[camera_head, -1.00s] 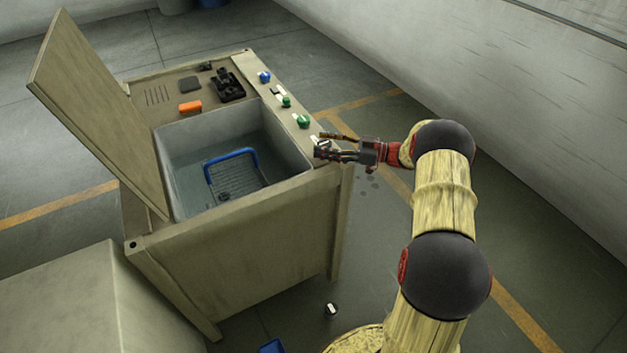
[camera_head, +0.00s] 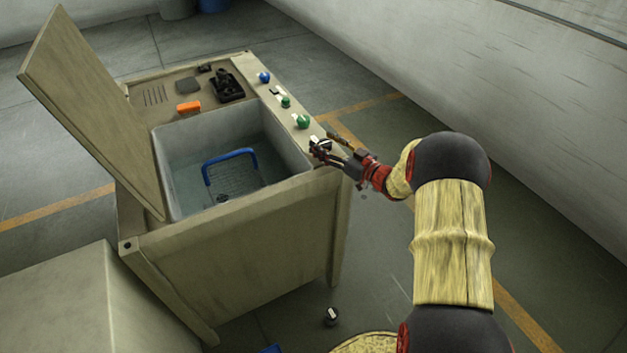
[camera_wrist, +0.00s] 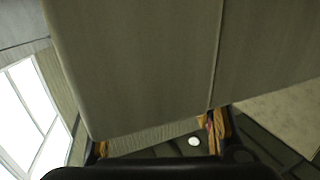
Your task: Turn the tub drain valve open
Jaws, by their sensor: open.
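The tub (camera_head: 283,127) is set in the top of a beige cabinet and holds water and a blue-rimmed wire basket (camera_head: 230,172). A row of controls runs along the cabinet's right rim. My gripper (camera_head: 323,143) is open at the near end of this row, by the front right corner. A dark and white knob (camera_head: 315,140) is there, partly hidden by the fingers; I cannot tell if they touch it. A black knob with a white mark (camera_head: 331,316) shows low by the cabinet's foot. No label shows which one is the drain valve.
Green knobs (camera_head: 302,121) and a blue knob (camera_head: 264,77) sit farther back on the rim. A raised lid (camera_head: 88,105) stands at the left. An orange block (camera_head: 189,107) lies behind the tub. Floor to the right is clear up to the wall.

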